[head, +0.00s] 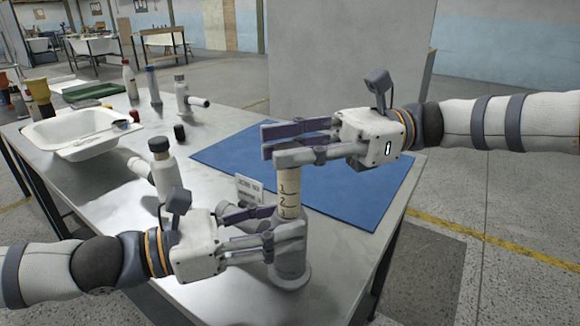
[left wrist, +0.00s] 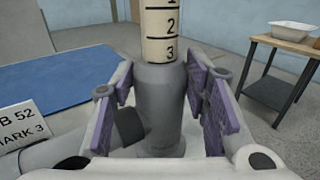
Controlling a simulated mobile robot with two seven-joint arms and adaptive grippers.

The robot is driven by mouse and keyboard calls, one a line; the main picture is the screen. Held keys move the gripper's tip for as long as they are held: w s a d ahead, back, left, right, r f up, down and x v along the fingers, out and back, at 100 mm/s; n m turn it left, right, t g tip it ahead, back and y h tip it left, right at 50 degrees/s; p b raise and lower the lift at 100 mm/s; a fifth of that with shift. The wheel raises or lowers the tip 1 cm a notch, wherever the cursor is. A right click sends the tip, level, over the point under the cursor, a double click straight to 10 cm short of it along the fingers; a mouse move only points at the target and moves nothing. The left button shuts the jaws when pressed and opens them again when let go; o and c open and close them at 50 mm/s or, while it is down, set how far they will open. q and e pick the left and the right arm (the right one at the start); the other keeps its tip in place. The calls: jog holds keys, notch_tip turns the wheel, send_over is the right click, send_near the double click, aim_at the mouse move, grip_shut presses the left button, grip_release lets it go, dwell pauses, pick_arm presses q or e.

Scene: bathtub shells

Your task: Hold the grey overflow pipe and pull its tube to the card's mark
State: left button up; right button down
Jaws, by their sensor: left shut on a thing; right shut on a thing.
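The grey overflow pipe (head: 292,268) stands upright on the table's near part. Its cream tube (head: 288,192) rises from it, with marks 1, 2 and 3 showing. In the left wrist view, the tube's mark 3 (left wrist: 169,52) is just above the pipe's grey collar (left wrist: 160,75). The card (head: 249,189) beside it shows "MARK 3" in the left wrist view (left wrist: 22,127). My left gripper (head: 282,226) is shut around the pipe's body. My right gripper (head: 272,145) is shut on the tube's grey top, partly hiding it.
A blue mat (head: 340,190) lies behind the pipe. A white basin (head: 75,150), several bottles and a green tray (head: 90,91) are farther left. A grey panel (head: 345,60) rises behind the table.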

jog(key=c, duration=1.2)
grip_release()
jog(key=v, duration=1.2)
pick_arm(q)
jog(key=o, duration=1.3)
